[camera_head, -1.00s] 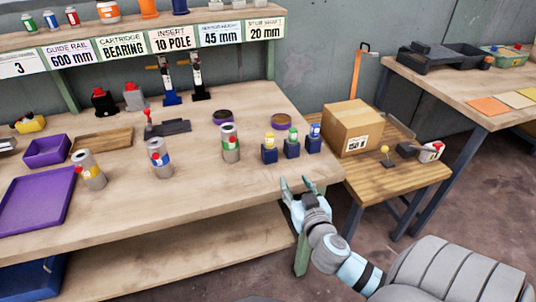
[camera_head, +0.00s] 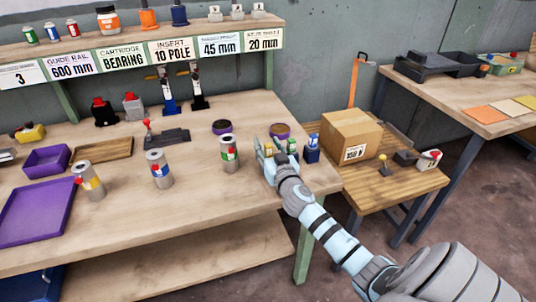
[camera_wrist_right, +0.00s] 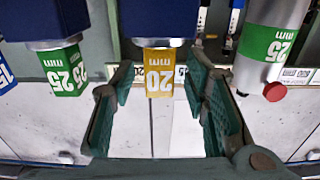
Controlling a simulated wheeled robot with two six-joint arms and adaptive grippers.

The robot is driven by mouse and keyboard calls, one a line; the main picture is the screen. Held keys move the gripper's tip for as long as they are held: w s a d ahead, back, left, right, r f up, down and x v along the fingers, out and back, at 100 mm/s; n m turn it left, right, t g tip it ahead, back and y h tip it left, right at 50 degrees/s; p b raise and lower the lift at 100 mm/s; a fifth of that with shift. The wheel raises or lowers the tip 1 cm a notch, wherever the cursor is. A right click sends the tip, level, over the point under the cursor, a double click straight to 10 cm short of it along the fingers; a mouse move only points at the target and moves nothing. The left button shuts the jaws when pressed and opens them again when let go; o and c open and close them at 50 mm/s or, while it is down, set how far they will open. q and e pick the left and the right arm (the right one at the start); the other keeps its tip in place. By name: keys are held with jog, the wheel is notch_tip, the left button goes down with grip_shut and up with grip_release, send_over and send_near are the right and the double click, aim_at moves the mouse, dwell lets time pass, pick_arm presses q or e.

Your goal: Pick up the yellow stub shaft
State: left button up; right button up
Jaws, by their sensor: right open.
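The yellow stub shaft, marked 20 mm (camera_wrist_right: 158,72), stands in a dark blue holder (camera_wrist_right: 155,22) in the right wrist view, which appears upside down. My right gripper (camera_wrist_right: 160,108) is open, with its green-padded fingers on either side of the yellow shaft and a gap to each side. In the head view the right gripper (camera_head: 268,152) is at the bench's right end and hides most of the yellow shaft and its holder. My left gripper is not in view.
A green 25 mm shaft (camera_wrist_right: 65,72) stands close beside the yellow one, with a blue shaft (camera_head: 312,142) beyond it. A can with a green label (camera_head: 229,152) stands on the other side. A cardboard box (camera_head: 350,135) sits on the low table to the right.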

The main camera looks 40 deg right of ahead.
jog(key=shift+s, duration=0.1)
grip_shut()
jog(key=shift+r, duration=0.1)
